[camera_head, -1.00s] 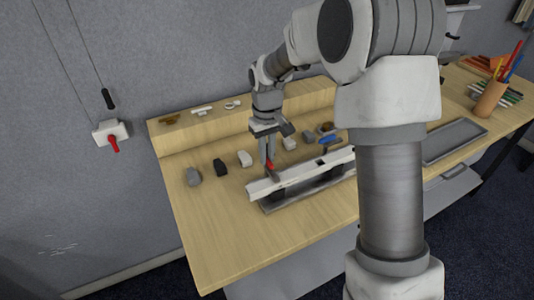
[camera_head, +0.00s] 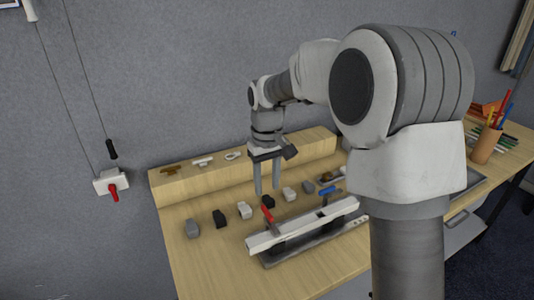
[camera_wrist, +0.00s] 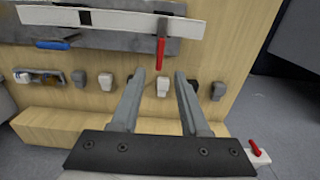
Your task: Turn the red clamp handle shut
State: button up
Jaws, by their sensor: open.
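The red clamp handle (camera_head: 267,213) stands at the left part of a long white bar (camera_head: 310,225) on a grey base. In the wrist view the red handle (camera_wrist: 161,52) crosses the bar's edge and sticks out toward my gripper, square to the bar. My gripper (camera_head: 267,191) points down above the table, just behind the handle and apart from it. In the wrist view its two fingers (camera_wrist: 160,74) are spread with nothing between them. A blue handle (camera_head: 328,190) sits farther right along the bar and also shows in the wrist view (camera_wrist: 52,44).
Several grey, black and white blocks (camera_head: 220,218) stand in a row behind the bar. A raised wooden ledge (camera_head: 240,165) runs along the back. A wall box (camera_head: 105,182) with another red lever hangs at left. A pencil cup (camera_head: 484,145) stands far right. The front left table is clear.

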notch_tip(320, 180, up, 9)
jog(key=shift+r+p, duration=0.15)
jog(key=shift+p, duration=0.2)
jog(key=s+d+r+m+t, duration=0.1)
jog(key=s+d+r+t, duration=0.15)
jog(key=s, duration=0.45)
jog(key=s+d+r+m+t, duration=0.1)
jog(key=s+d+r, duration=0.25)
jog(key=s, duration=0.35)
jog(key=s+d+f+m+t, duration=0.1)
jog(key=s+d+f, duration=0.1)
jog(key=s, duration=0.4)
jog(key=s+d+f+m+t, duration=0.1)
jog(key=s+f, duration=0.2)
jog(key=s, duration=0.3)
jog(key=shift+d+m, duration=0.4)
jog(key=shift+w+r, duration=0.15)
